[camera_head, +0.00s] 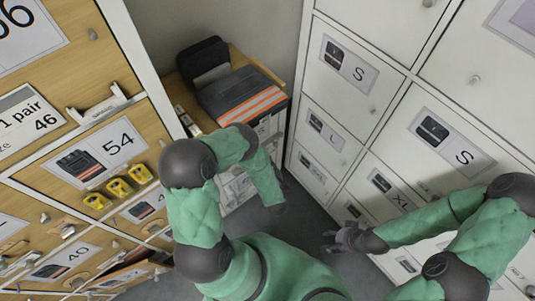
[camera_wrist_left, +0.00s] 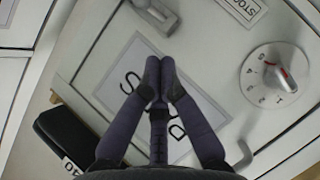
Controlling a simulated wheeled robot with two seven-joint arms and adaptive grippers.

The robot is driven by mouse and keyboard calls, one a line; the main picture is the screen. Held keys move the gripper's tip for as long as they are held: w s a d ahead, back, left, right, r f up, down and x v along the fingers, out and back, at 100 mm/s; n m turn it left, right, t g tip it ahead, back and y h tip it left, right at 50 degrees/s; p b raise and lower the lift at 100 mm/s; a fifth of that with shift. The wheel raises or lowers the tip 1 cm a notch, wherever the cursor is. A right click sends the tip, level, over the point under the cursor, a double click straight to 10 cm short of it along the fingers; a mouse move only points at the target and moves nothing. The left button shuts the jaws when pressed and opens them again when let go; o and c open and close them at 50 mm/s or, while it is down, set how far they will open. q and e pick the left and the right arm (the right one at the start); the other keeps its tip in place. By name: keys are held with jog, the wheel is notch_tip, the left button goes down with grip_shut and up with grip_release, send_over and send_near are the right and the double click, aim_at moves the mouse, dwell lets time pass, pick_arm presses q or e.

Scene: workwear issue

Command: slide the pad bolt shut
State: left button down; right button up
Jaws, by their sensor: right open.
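A grey metal fitting (camera_wrist_left: 158,15), which looks like the pad bolt, sits on a pale door at the top of the left wrist view. It is cut off by the frame edge, so I cannot tell how far its bar is slid. My left gripper (camera_wrist_left: 159,78) has its fingertips together, with nothing seen between them. The fingertips are below the fitting in that picture, in front of a white label (camera_wrist_left: 120,80). In the head view my left arm hides that gripper. My right gripper (camera_head: 340,238) is open and empty, low in front of the white lockers.
A round dial with letters and a red mark (camera_wrist_left: 275,75) is on the pale door. White lockers (camera_head: 350,100) stand at right, wooden lockers with yellow fittings (camera_head: 118,187) at left. A dark case with orange stripes (camera_head: 240,95) lies on a wooden top between them. Grey floor shows below.

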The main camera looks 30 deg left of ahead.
pick_arm(q)
jog(key=shift+p+v, duration=0.6)
jog(key=shift+v, duration=1.9)
